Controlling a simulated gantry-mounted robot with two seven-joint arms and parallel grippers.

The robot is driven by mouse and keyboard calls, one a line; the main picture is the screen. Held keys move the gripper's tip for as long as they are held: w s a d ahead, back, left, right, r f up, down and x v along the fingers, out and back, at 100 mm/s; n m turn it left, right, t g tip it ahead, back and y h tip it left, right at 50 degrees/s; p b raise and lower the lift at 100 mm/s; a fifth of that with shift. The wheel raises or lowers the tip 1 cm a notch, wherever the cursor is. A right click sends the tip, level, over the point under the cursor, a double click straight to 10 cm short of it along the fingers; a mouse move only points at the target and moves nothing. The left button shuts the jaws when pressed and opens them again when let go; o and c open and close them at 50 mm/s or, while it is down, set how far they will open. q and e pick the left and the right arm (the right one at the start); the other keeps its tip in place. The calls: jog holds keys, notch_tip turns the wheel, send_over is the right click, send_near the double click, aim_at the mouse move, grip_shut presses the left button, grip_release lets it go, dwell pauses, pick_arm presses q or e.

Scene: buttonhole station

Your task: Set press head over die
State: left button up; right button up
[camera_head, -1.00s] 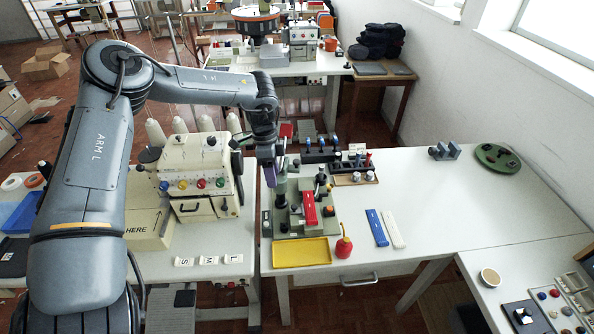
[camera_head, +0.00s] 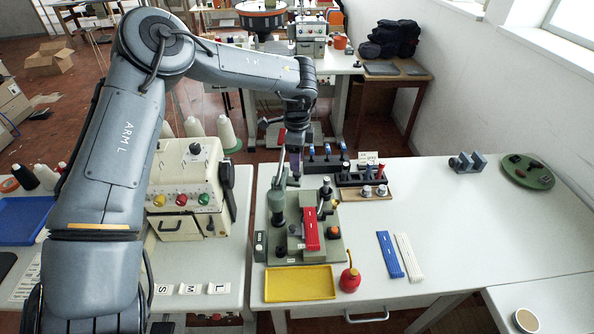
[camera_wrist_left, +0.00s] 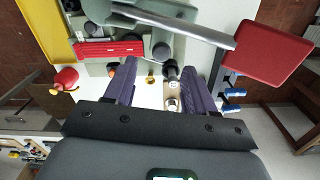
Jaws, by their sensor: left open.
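The green press (camera_head: 285,243) stands on the right-hand table, with a red strip (camera_head: 312,229) lying across it and dark cylindrical parts around that. Its grey lever, ending in a red handle (camera_head: 282,136), rises at the back; in the left wrist view the lever (camera_wrist_left: 180,24) crosses the top to the red handle (camera_wrist_left: 263,55). I cannot tell which part is the die. My left gripper (camera_head: 296,177) is behind the press, close to the lever. My right gripper is not in view.
A yellow tray (camera_head: 300,284) and a red oil can (camera_head: 349,279) stand in front of the press. Blue (camera_head: 389,255) and white (camera_head: 408,256) strips lie to its right. Racks of small tools (camera_head: 362,175) stand behind. The table's right middle is clear.

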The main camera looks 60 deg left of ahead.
aim_at(285, 185)
pick_arm(q)
jog(key=shift+f+b, duration=0.3)
jog(key=shift+f, duration=2.45)
jog(key=shift+c, duration=0.5)
grip_shut()
